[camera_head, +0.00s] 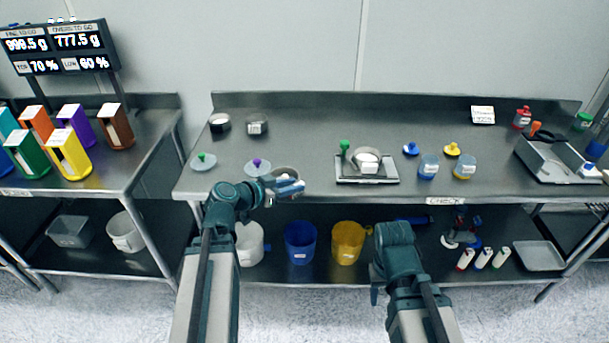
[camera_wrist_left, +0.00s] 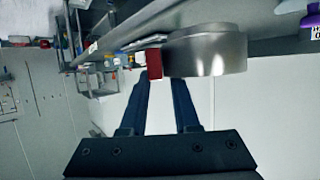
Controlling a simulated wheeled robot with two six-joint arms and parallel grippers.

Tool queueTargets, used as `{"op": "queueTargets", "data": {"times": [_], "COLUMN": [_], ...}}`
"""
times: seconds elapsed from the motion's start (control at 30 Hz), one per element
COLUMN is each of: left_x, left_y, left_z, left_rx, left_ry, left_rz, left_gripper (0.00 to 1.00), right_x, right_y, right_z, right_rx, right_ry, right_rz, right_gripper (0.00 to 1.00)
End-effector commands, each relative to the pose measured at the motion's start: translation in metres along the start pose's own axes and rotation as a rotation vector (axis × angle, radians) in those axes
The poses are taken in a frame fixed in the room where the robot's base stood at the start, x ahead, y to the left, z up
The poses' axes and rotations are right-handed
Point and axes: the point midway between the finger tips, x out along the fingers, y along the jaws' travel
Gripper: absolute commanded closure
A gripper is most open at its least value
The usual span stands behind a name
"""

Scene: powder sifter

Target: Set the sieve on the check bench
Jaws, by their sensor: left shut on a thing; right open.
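The sieve is a round, shiny metal ring, large in the left wrist view (camera_wrist_left: 205,50), with a red tab beside it at my left gripper's (camera_wrist_left: 165,75) fingertips. In the head view my left gripper (camera_head: 287,188) is shut on the sieve (camera_head: 284,172) near the front edge of the check bench (camera_head: 310,188), left of its middle. Whether the sieve touches the bench top I cannot tell. My right arm is low in front of the bench; its gripper (camera_head: 375,292) is mostly hidden and shows nothing held.
Two lidded discs, green-knobbed (camera_head: 203,161) and purple-knobbed (camera_head: 257,167), lie left of the sieve. A scale (camera_head: 366,180) with a round pan stands right of it. Cups (camera_head: 428,167) and a grey tray (camera_head: 548,160) are further right. Bare bench lies between sieve and scale.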

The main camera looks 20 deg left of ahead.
Motion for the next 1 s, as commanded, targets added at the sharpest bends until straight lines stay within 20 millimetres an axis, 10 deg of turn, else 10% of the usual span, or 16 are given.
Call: {"op": "queueTargets", "data": {"times": [0.27, 1.0], "left_x": [-0.002, 0.127], "left_y": [-0.011, -0.059], "left_z": [0.003, -0.036], "left_rx": [-0.005, -0.005], "left_ry": [0.001, 0.0], "left_rz": [-0.014, -0.013], "left_gripper": [1.0, 1.0], "right_x": [0.002, 0.015], "right_y": [0.0, -0.001], "right_z": [0.0, -0.001], "right_rx": [0.0, 0.0], "right_ry": [0.0, 0.0], "right_rz": [0.0, 0.0], "right_gripper": [0.5, 0.5]}}
